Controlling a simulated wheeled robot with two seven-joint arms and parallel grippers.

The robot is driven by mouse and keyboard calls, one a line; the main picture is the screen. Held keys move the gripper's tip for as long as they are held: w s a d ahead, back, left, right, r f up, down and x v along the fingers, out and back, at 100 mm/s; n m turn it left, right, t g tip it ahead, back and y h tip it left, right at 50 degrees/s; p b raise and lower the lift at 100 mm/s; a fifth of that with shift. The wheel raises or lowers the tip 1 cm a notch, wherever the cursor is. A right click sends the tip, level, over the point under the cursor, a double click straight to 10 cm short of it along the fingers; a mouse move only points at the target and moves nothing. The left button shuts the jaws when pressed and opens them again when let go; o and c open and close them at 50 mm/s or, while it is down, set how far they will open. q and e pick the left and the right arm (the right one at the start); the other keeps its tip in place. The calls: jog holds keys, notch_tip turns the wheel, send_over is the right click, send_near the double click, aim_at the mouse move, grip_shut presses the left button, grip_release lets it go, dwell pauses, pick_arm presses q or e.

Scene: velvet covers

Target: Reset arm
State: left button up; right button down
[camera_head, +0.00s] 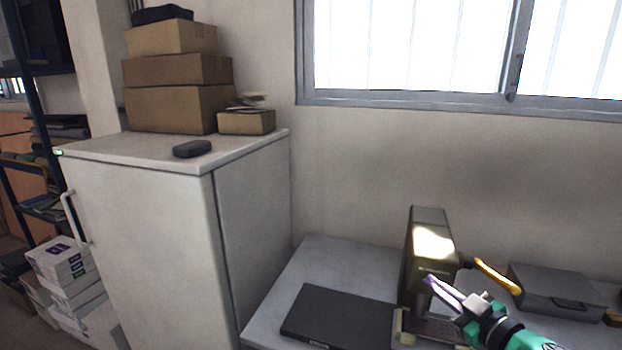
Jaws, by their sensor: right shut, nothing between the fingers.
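My right gripper (436,290) comes in from the lower right, with purple fingers and a green and black wrist. Its fingers are together and hold nothing. It is in front of a dark olive-brown box-shaped machine (430,222) that stands on the grey table (340,262). The fingers overlap the machine's lower part in the picture; I cannot tell whether they touch it. My left gripper does not show.
A black flat laptop-like slab (338,318) lies on the table. A grey case (555,290) and a yellow-orange handle (496,275) are at the right. A white cabinet (140,220) at the left bears cardboard boxes (178,108) and a dark small object (192,149).

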jog(key=s+d+f+m+g+h, duration=0.2)
jog(key=s+f+m+g+h, duration=0.15)
jog(key=f, duration=0.35)
jog(key=s+d+f+m+g+h, duration=0.2)
jog(key=s+f+m+h, duration=0.25)
jog(key=f, duration=0.35)
jog(key=s+a+f+g+y, duration=0.1)
jog(key=s+a+f+g, duration=0.15)
jog(key=s, duration=0.25)
jog(key=s+a+f+n+g+y, duration=0.1)
jog(key=s+a+f+g, duration=0.15)
jog(key=s, duration=0.25)
jog(key=s+a+f+g+y, duration=0.1)
jog(key=s+a+f+g, duration=0.15)
jog(key=s, duration=0.25)
notch_tip(320, 180, down, 24)
jog(key=s+f+b, duration=0.1)
jog(key=s+b, duration=0.1)
jog(key=b, duration=0.1)
jog(key=s+d+f+b, duration=0.1)
jog(key=s+d+f, duration=0.1)
jog(key=s+f, duration=0.6)
jog(key=s+d+f+g, duration=0.1)
jog(key=s+d+f, duration=0.1)
jog(key=s+f, duration=0.7)
jog(key=shift+f+n+g+h+b, duration=0.25)
jog(key=shift+n+g+h+b, duration=0.05)
jog(key=shift+b, duration=0.05)
